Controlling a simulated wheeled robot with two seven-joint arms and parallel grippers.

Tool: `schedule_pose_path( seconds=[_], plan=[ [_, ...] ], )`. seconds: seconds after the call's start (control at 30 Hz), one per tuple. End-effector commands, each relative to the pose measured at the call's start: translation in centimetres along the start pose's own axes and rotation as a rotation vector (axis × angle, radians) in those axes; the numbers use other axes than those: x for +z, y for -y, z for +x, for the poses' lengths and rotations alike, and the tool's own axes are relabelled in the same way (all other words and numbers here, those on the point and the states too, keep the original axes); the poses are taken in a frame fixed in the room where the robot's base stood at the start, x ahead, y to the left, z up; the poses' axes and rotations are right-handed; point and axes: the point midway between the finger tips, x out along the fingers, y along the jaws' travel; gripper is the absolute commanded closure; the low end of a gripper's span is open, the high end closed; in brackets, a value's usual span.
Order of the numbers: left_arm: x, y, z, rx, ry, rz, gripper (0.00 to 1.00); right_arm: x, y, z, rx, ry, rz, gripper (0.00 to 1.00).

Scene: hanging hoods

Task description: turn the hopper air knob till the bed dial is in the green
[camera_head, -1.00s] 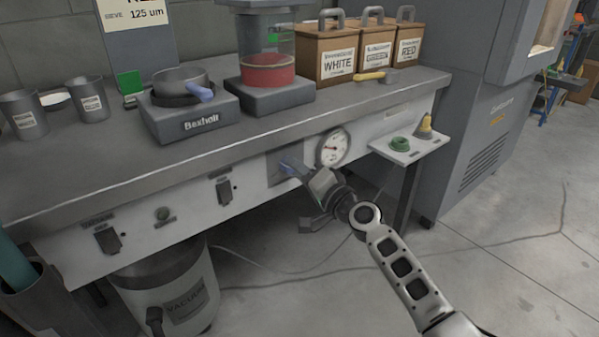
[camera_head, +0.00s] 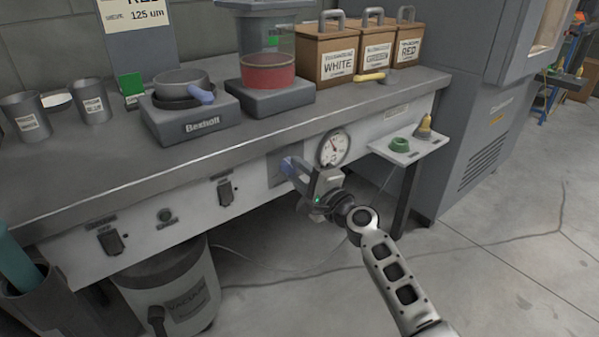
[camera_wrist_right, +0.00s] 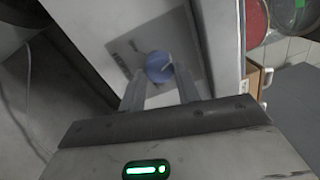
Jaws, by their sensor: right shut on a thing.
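The blue hopper air knob (camera_head: 287,165) sits on a grey plate on the bench's front panel. It also shows in the right wrist view (camera_wrist_right: 158,66), between the two fingers. My right gripper (camera_head: 294,171) is shut on the knob, with the fingers on either side of it. The round white bed dial (camera_head: 334,148) is on the panel just right of the knob. Its needle points up and to the left, but its coloured bands are too small to read. My left gripper is out of view.
The bench top (camera_head: 120,165) overhangs the panel. Switches (camera_head: 225,192) sit left of the knob, and a small side shelf (camera_head: 408,152) with a green ring stands right of the dial. A vacuum drum (camera_head: 175,290) is below. The floor at right is clear.

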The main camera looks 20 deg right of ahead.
Motion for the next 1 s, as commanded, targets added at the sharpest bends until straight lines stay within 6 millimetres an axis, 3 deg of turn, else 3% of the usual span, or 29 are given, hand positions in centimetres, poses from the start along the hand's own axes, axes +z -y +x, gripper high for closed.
schedule_pose_path(
  seconds=[0.47, 0.5, 0.57, 0.87, 1.0],
  plan=[
    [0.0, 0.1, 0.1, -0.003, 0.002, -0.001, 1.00, 0.0, -0.2, -0.1, 0.003, -0.001, 0.014, 0.90],
    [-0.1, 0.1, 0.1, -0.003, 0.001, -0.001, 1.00, 0.0, -0.2, -0.1, 0.003, -0.001, 0.014, 0.62],
    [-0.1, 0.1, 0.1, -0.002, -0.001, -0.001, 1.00, 0.0, -0.2, -0.1, 0.003, -0.001, 0.014, 0.46],
    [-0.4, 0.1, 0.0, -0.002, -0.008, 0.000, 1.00, 0.0, -0.1, -0.1, 0.001, -0.001, 0.013, 0.46],
    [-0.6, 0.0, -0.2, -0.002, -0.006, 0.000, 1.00, -0.1, -0.1, -1.3, 0.002, -0.003, 0.012, 0.46]
  ],
)
